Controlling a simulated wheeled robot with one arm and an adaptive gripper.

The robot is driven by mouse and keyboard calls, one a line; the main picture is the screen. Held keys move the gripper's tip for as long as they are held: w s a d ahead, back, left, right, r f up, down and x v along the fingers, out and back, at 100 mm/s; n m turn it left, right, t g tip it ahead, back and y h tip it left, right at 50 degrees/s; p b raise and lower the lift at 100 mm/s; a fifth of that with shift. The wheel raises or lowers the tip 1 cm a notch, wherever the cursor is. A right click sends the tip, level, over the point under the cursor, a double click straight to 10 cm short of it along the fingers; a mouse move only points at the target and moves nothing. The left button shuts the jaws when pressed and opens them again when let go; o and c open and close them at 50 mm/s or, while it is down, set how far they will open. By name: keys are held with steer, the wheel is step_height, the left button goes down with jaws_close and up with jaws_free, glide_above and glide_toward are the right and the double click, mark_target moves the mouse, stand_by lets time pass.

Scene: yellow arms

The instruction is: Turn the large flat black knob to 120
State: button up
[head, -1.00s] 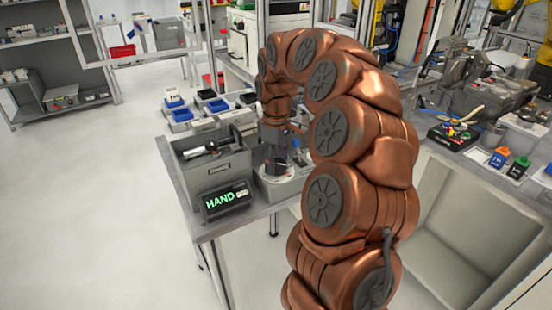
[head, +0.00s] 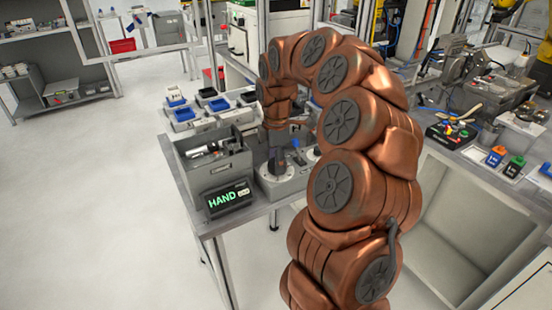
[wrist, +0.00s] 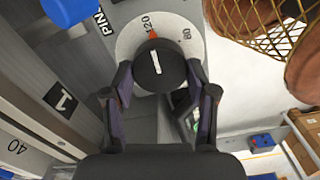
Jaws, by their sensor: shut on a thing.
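The large flat black knob (wrist: 155,66) is in the wrist view, with a white line on its top. It sits on a pale round dial (wrist: 126,46). The dial's 120 is just beyond the knob, with a small orange-red mark beside it; 80 is farther right. The white line points roughly toward the mark and 120. My gripper (wrist: 158,70) has one finger on each side of the knob and is shut on it. In the head view my gripper (head: 281,160) reaches down to the grey dial block (head: 280,190); the knob is mostly hidden there.
A grey open bin (head: 222,172) with items stands left of the dial block, close by. A display reading HAND (head: 228,199) is in front. Blue and dark small bins (head: 184,114) stand behind. A blue cap (wrist: 68,10) shows near the dial in the wrist view.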

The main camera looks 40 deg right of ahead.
steer(key=shift+n, duration=0.4)
steer(key=o, duration=1.2)
steer(key=shift+c, duration=0.2)
step_height(320, 180, up, 12)
stand_by(0.6)
